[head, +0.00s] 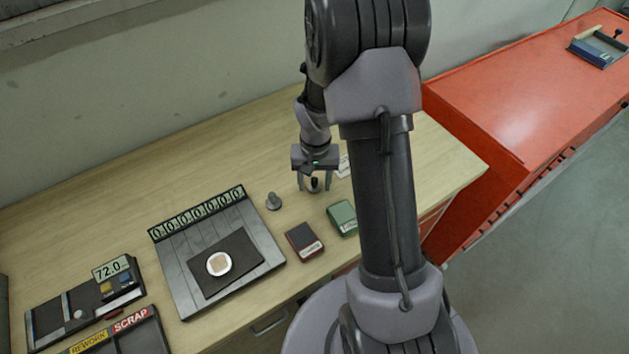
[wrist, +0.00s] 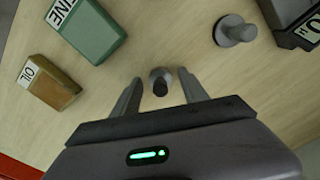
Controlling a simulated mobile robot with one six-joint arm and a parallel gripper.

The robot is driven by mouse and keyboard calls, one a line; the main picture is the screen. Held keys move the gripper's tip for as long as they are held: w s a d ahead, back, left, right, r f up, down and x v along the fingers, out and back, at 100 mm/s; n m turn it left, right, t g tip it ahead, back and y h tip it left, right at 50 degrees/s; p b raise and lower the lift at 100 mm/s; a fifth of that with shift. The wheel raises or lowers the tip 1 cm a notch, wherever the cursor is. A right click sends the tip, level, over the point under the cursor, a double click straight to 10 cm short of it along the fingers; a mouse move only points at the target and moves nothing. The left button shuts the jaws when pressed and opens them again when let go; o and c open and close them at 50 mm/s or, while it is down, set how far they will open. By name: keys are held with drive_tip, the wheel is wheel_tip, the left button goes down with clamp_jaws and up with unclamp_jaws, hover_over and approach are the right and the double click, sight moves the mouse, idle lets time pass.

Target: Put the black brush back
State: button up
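A small upright piece with a dark top and a round grey base, perhaps the black brush (head: 315,184), stands on the wooden bench. In the wrist view it (wrist: 159,82) lies between my two fingertips, with a gap on each side. My gripper (head: 313,187) points down over it and is open; its fingers also show in the wrist view (wrist: 161,90). A similar grey peg on a round foot (head: 273,200) stands to the left on the bench; the wrist view shows it at upper right (wrist: 236,31). I cannot tell whether the dark piece is seated in a holder.
A green box (head: 342,217) and a dark red box (head: 304,242) stand in front of my gripper. A brown OIL box (wrist: 48,82) is close by.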

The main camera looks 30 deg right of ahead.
wheel_tip(320, 180, up, 12)
drive_tip(key=p, duration=0.3)
wheel_tip(320, 180, up, 10)
drive_tip(key=t, duration=0.2)
hover_over(315, 179)
drive_tip(key=s+a, duration=0.2)
drive_tip(key=a, duration=0.3)
drive_tip(key=s+a+r+t+y, duration=0.1)
drive_tip(key=s+a+r+t, duration=0.1)
drive_tip(key=s+a+r, duration=0.2)
drive_tip(key=s+a+r+n+t, duration=0.1)
drive_tip(key=s+a+r, duration=0.3)
drive_tip(key=s+a, duration=0.3)
drive_tip(key=s, duration=0.4)
drive_tip(key=shift+a+r+n+t+y, duration=0.2)
drive_tip(key=shift+r+n+t+y, duration=0.1)
drive_tip(key=shift+r+t+y, duration=0.1)
wheel_tip(315, 179, down, 16)
drive_tip(key=b, duration=1.5)
drive_tip(key=shift+r, duration=0.25)
